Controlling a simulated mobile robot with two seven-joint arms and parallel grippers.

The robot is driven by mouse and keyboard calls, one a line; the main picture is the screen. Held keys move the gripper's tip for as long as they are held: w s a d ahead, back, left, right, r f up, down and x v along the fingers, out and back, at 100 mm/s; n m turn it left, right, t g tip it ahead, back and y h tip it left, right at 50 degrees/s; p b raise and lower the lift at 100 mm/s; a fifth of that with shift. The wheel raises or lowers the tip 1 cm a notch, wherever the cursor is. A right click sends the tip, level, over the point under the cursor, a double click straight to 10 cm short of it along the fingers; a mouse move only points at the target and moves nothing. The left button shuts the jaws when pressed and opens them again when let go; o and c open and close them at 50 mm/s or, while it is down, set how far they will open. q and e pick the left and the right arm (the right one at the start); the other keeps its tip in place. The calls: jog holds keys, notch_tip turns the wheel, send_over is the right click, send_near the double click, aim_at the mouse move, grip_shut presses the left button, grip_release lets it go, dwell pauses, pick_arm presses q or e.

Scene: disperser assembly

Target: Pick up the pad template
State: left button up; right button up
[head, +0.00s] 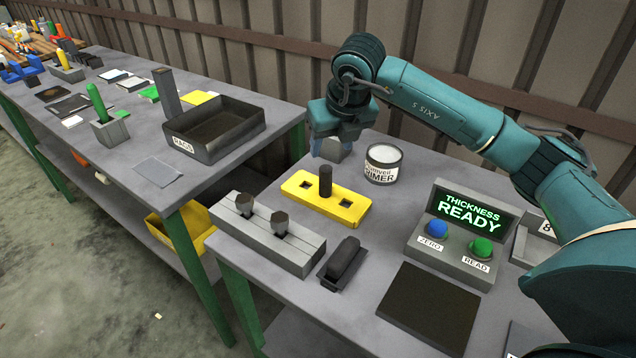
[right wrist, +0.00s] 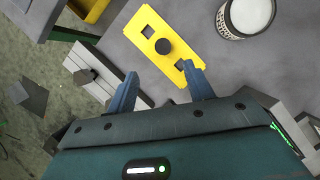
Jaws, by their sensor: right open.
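The pad template looks to be the yellow plate (head: 345,208) with square cut-outs and an upright dark round knob (head: 325,180) in its middle. It lies flat on the near grey table, and in the right wrist view the plate (right wrist: 183,49) shows ahead of the fingers. My right gripper (head: 331,152) hangs above the table behind the plate, with its bluish fingers pointing down. In the right wrist view the right gripper (right wrist: 160,88) has its fingers spread and nothing between them. The fingers are apart from the knob. My left gripper is not in view.
A primer can (head: 383,164) stands right of the plate. A grey block with two dark knobs (head: 265,235) and a black-handled tool (head: 343,264) lie in front. A thickness gauge (head: 460,233) and dark mat (head: 430,305) are on the right. A black tray (head: 214,128) sits on the left table.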

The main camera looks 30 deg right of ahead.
aim_at(327, 170)
jog(key=x, duration=0.5)
jog(key=shift+s+f+p, duration=0.15)
jog(key=shift+f+p, duration=0.25)
jog(key=shift+f, duration=0.05)
jog(key=shift+d+p+x, duration=0.15)
jog(key=shift+p+x, duration=0.25)
jog(key=shift+x, duration=1.15)
jog(key=shift+d+p+x, duration=0.1)
jog(key=shift+p+x, duration=0.25)
jog(key=shift+x, duration=1.2)
jog(key=shift+r, duration=0.1)
grip_shut()
jog(key=shift+w+r, duration=0.1)
jog(key=shift+w, duration=0.1)
